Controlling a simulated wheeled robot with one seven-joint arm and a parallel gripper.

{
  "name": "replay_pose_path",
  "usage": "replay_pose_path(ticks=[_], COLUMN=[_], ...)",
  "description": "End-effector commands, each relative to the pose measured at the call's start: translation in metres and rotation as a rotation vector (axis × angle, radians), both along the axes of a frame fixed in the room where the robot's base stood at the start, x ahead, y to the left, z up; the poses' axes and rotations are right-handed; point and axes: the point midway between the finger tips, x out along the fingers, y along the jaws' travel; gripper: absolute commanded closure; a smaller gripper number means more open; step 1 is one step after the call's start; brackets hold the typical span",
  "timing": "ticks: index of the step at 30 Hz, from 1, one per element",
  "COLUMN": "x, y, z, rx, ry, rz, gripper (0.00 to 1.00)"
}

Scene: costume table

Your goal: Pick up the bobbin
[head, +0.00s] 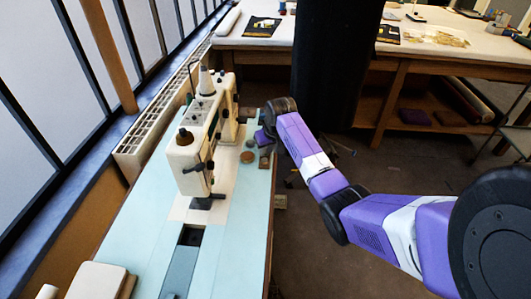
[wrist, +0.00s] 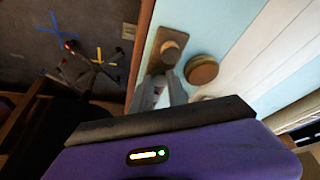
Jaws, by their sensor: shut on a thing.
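My gripper (wrist: 161,92) is low over the right edge of the sewing table, with its two pale fingers close together on a small thing between their tips. I take this to be the bobbin (wrist: 159,90); it is small, blurred and mostly hidden by the fingers. In the head view my gripper (head: 264,138) is at the table's right edge, right of the sewing machine, and the bobbin cannot be made out there. Whether the bobbin still touches the table is unclear.
A round brown piece (wrist: 202,70) and a brown block with a round knob (wrist: 170,50) stand close beyond my fingertips. The white sewing machine (head: 195,150) stands to the left on the pale blue table (head: 125,225).

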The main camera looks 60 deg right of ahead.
Motion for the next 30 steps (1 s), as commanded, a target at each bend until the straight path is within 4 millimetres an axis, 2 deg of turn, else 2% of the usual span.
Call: replay_pose_path(ticks=[8,14,17,24,30], x=[0.001,0.001,0.002,0.002,0.002], y=[0.0,0.0,0.0,0.0,0.0], z=[0.007,0.032,0.054,0.121,0.167], rx=[-0.002,-0.003,-0.003,-0.004,-0.003], ry=[-0.002,-0.003,-0.004,-0.004,-0.003], rz=[0.0,0.001,0.001,0.001,0.001], gripper=[1.0,1.0,1.0,1.0,1.0])
